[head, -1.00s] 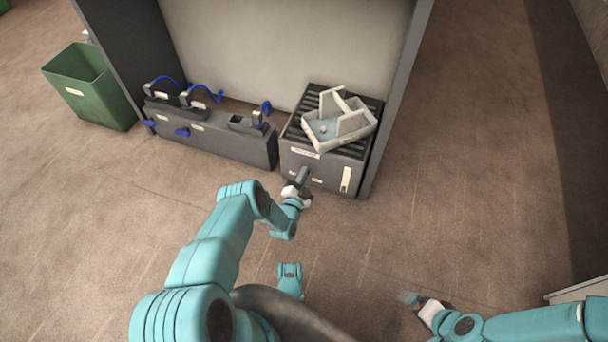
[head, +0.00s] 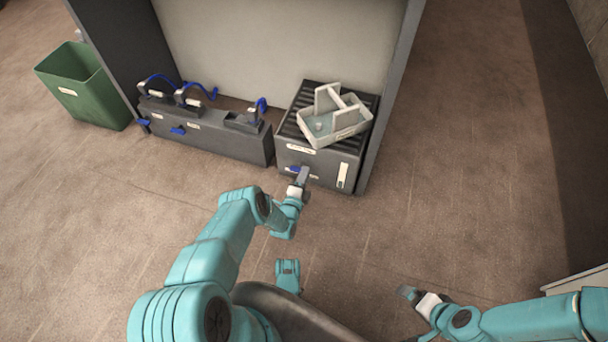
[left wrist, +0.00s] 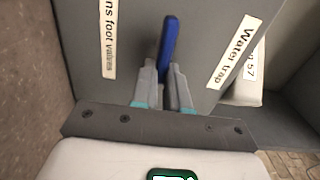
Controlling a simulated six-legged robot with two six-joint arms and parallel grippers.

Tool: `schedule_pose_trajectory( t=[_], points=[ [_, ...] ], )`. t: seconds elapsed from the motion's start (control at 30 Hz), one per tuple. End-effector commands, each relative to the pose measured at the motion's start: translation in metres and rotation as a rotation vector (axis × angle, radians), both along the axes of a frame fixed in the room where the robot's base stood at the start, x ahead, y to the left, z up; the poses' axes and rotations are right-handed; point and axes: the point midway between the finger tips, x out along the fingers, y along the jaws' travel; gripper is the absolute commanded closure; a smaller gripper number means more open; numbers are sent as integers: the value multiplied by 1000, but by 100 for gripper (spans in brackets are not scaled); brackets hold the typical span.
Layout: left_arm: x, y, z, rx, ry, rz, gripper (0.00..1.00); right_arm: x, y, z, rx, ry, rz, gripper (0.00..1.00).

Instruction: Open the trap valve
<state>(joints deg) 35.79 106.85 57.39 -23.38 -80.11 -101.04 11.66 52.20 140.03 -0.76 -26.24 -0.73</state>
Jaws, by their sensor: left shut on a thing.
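The dark grey water trap box (head: 322,169) stands at the right of the bay, with a white label on its front; the wrist view reads "Water trap" (left wrist: 235,50). The blue valve lever (head: 294,169) sits on its front face. In the left wrist view the lever (left wrist: 169,42) stands between my fingertips, tilted slightly. My left gripper (head: 302,178) is shut on this lever, hiding part of it. My right gripper (head: 408,293) hangs over the floor at lower right, away from the box; its jaws are too small to read.
A pale tray (head: 340,133) with upright plates sits on the box's slatted top. A long grey unit (head: 215,138) with blue levers and hoses stands to its left. A green bin (head: 88,100) is at far left. The floor in front is clear.

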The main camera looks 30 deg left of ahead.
Motion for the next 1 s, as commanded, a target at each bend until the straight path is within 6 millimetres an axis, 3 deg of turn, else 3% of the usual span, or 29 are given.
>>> schedule_pose_trajectory(
  t=[0.67, 0.7, 0.77, 1.0],
  points=[
    [-2, 0, -3, 53, 17, 3, 100, 0, 0, 0, 0, 0, 0, 0],
    [-2, 0, -3, 53, 17, 3, 76, 0, 0, 0, 0, 0, 0, 0],
    [-2, 0, -3, 53, 17, 3, 60, 0, 0, 0, 0, 0, 0, 0],
    [-1, 0, -2, 53, 15, 1, 60, 0, 0, 0, 0, 0, 0, 0]
  ],
)
